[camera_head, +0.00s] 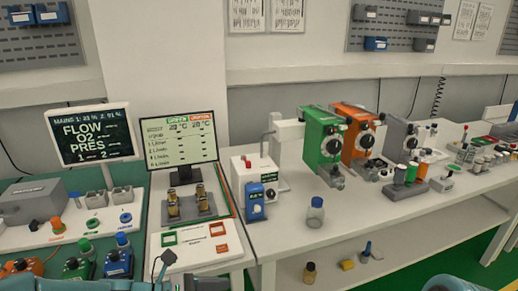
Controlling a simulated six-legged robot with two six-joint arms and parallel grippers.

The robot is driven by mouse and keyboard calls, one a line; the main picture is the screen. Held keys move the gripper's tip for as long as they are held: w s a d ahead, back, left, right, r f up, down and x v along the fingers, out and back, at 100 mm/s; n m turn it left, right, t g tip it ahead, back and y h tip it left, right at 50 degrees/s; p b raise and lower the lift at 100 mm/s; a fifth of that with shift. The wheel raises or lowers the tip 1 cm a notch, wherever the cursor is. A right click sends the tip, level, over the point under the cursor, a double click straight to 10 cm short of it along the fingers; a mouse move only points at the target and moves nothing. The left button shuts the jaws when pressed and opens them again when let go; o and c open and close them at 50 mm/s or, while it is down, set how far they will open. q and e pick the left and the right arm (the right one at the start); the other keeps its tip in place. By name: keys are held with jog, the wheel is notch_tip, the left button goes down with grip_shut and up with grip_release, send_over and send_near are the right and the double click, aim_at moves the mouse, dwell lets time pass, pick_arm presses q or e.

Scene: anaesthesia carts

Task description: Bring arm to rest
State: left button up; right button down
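A teal rounded part, which looks like one of my arm links, shows at the bottom right edge. More teal parts, perhaps of my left arm, show along the bottom left edge, cut off by the frame. I cannot make out the fingertips of either gripper, and nothing held shows. The bench (290,232) in front carries a green vaporizer (322,145), an orange vaporizer (357,130) and a grey one (398,135).
A monitor (90,135) and a second screen (178,142) stand at the left. A blue meter (254,200) and a clear blue-capped bottle (315,213) stand near the bench front. A brown bottle (309,273) is on the lower shelf. The bench front right of the clear bottle is mostly free.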

pick_arm(q)
notch_tip(320, 180, down, 19)
jog(key=s+d+n+t+y, duration=0.25)
jog(key=n+y, duration=0.25)
jog(key=n, duration=1.8)
jog(key=s+a+f+n+g+y, duration=0.2)
jog(key=s+f+n, duration=0.3)
jog(key=n, duration=0.8)
jog(key=s+a+f+n+g+y, duration=0.3)
jog(key=s+f+n, duration=0.3)
jog(key=s+n, duration=0.4)
jog(key=a+n, duration=0.1)
jog(key=n, duration=0.3)
jog(key=shift+s+a+n+g, duration=0.15)
jog(key=shift+s+n+g, duration=0.15)
jog(key=shift+s+g, duration=0.1)
jog(key=c, duration=0.5)
jog(key=shift+w, duration=0.1)
